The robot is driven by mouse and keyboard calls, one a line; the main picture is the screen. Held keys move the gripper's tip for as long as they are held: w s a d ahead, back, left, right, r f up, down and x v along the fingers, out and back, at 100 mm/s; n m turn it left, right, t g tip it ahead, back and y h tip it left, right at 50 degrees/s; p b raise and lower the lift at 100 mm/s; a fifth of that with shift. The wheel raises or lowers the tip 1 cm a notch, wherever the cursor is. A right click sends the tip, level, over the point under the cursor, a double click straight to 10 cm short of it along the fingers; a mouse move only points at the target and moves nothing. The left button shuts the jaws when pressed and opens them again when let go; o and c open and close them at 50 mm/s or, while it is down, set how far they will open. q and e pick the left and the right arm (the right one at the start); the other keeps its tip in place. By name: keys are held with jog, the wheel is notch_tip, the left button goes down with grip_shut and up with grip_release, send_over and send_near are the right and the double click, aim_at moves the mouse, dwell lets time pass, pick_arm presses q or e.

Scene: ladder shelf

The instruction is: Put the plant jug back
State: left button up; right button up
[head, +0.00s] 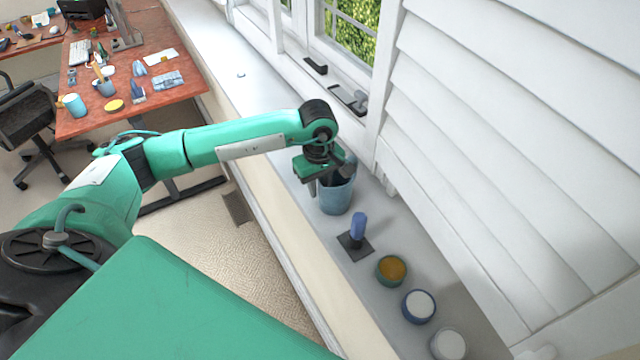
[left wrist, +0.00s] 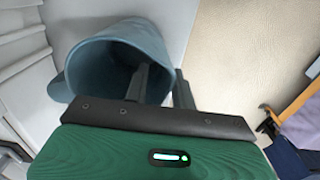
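The plant jug is a blue-grey vessel (head: 336,199) standing upright on the white window sill (head: 290,207). In the left wrist view the jug (left wrist: 140,38) shows its open mouth and dark inside. My left gripper (head: 319,184) is over the jug's rim. In the left wrist view its two fingers (left wrist: 161,76) straddle the near wall, one inside the mouth and one outside, with a gap between them. The gripper looks open. The inner finger is hidden in the head view. My right gripper is out of view.
White shutters (head: 500,130) border the sill. A cluttered wooden desk (head: 190,82) stands left.

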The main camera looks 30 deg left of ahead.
pick_arm(q)
jog(key=shift+r, duration=0.35)
notch_tip(320, 180, up, 10)
jog(key=b, duration=0.4)
jog(key=shift+a+r, duration=0.1)
jog(key=shift+r, duration=0.1)
jog(key=shift+s+r, duration=0.1)
jog(key=shift+r, duration=0.5)
